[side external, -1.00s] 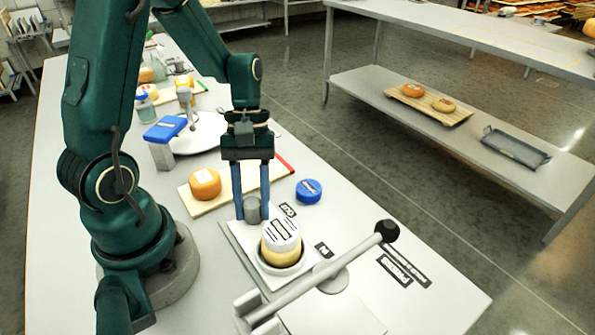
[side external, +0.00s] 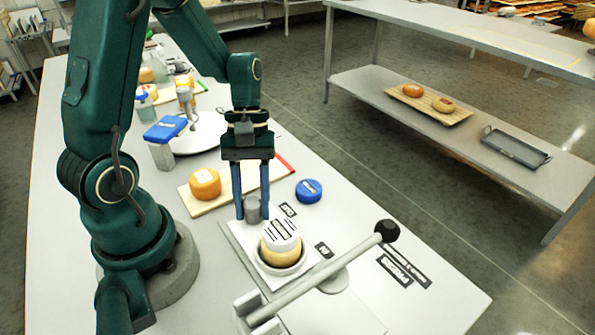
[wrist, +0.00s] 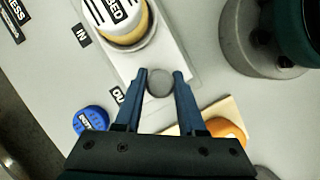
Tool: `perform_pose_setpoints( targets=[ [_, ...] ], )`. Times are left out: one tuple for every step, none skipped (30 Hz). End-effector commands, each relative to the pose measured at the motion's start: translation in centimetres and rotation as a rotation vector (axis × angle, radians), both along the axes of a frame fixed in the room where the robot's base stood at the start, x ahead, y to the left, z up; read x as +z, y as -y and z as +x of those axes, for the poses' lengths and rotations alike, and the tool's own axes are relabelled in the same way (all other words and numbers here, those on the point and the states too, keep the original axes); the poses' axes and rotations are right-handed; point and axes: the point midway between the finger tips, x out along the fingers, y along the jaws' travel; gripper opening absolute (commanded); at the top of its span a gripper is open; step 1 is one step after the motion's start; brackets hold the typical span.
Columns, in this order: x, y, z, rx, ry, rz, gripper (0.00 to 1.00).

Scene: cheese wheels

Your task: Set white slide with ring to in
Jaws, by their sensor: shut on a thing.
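The white slide (side external: 232,238) lies flat on the table, with a pale ring (side external: 262,266) on it. The slide also shows in the wrist view (wrist: 168,47). A yellow cheese (side external: 281,255) with a white labelled top (side external: 281,232) sits inside the ring. A grey knob (side external: 253,207) stands at the slide's end nearest my gripper. My gripper (side external: 252,213) points down and is shut on this knob, one blue finger on each side. The wrist view shows the knob (wrist: 160,82) between the fingertips (wrist: 160,74). An "OUT" label (side external: 288,209) and an "IN" label (side external: 323,250) lie beside the slide.
A press lever (side external: 325,274) with a black ball (side external: 387,231) reaches across beyond the ring. A blue round piece (side external: 309,190) lies right of my gripper. An orange cheese (side external: 205,183) rests on a board (side external: 233,188) behind it.

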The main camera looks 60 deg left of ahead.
Motion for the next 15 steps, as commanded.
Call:
perform_pose_setpoints(
  targets=[
    [0.1, -0.1, 0.0, -0.001, 0.001, 0.001, 0.0],
    [0.1, -0.1, 0.0, -0.001, 0.001, 0.001, 0.0],
    [0.1, 0.0, 0.0, -0.002, 0.002, 0.001, 0.0],
    [0.1, 0.1, 0.0, -0.003, 0.001, 0.002, 0.0],
    [0.1, 0.3, 0.0, -0.004, 0.002, 0.001, 0.0],
    [0.1, 0.7, 0.1, -0.005, 0.002, 0.001, 0.0],
    [0.1, 1.0, 0.1, -0.006, 0.003, 0.0, 0.0],
    [0.1, 1.4, 0.1, -0.008, 0.003, 0.0, 0.0],
    [0.1, 2.1, 0.1, -0.009, 0.003, 0.0, 0.0],
    [0.1, 2.7, 0.1, -0.009, 0.003, -0.001, 0.0],
    [0.1, 3.2, 0.1, -0.01, 0.003, -0.001, 0.0],
    [0.1, 3.9, 0.1, -0.009, 0.004, 0.0, 0.0],
    [0.1, 4.5, 0.1, -0.01, 0.005, -0.001, 0.0],
    [0.1, 5.0, 0.1, -0.008, 0.003, -0.001, 0.0],
    [0.1, 5.7, 0.1, -0.009, 0.004, 0.0, 0.0]
  ],
)
